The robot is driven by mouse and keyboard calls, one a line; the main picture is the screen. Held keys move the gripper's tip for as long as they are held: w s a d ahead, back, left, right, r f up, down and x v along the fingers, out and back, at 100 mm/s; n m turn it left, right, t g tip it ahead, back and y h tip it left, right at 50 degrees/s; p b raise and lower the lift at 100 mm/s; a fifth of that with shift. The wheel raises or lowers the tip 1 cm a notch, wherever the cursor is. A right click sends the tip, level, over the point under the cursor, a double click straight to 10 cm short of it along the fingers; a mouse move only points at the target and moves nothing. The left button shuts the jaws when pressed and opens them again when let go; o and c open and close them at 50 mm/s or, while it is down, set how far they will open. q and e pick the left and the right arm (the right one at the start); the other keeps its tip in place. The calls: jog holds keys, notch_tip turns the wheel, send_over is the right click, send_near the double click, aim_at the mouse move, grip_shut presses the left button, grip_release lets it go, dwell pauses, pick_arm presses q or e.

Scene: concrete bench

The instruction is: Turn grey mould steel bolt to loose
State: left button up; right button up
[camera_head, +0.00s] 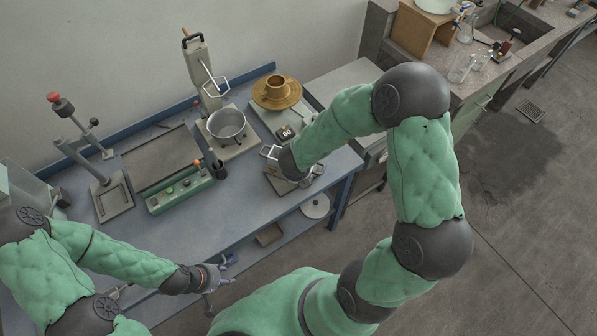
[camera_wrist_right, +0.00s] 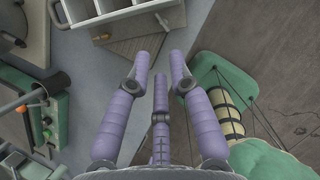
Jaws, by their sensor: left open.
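The grey mould (camera_wrist_right: 103,12) shows at the top of the right wrist view, with open compartments and light walls, on a grey-brown plate (camera_wrist_right: 128,48). A small steel part (camera_wrist_right: 162,20) at its near wall looks like the bolt; its turn cannot be told. In the head view my right arm hides most of that spot. My right gripper (camera_wrist_right: 160,62) has its purple fingers spread and empty, short of the mould and apart from it. My left gripper (camera_head: 222,271) is open and empty in front of the bench's front edge, far from the mould.
On the bench (camera_head: 245,205) stand a metal pan (camera_head: 227,122), a brass-coloured vessel (camera_head: 277,90), a small device with a display (camera_head: 285,133), a green control box (camera_head: 180,190) and a red-knobbed stand (camera_head: 110,193). The front middle of the bench is clear.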

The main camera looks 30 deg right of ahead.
jog(key=shift+d, duration=0.1)
jog(key=shift+w+d+n+g+y+p, duration=0.7)
jog(key=shift+w+d+g+y, duration=0.75)
jog(key=shift+w+g, duration=0.5)
notch_tip(320, 180, down, 10)
jog(key=b, duration=0.2)
jog(key=shift+f+b, duration=0.1)
jog(key=shift+b, duration=0.2)
grip_shut()
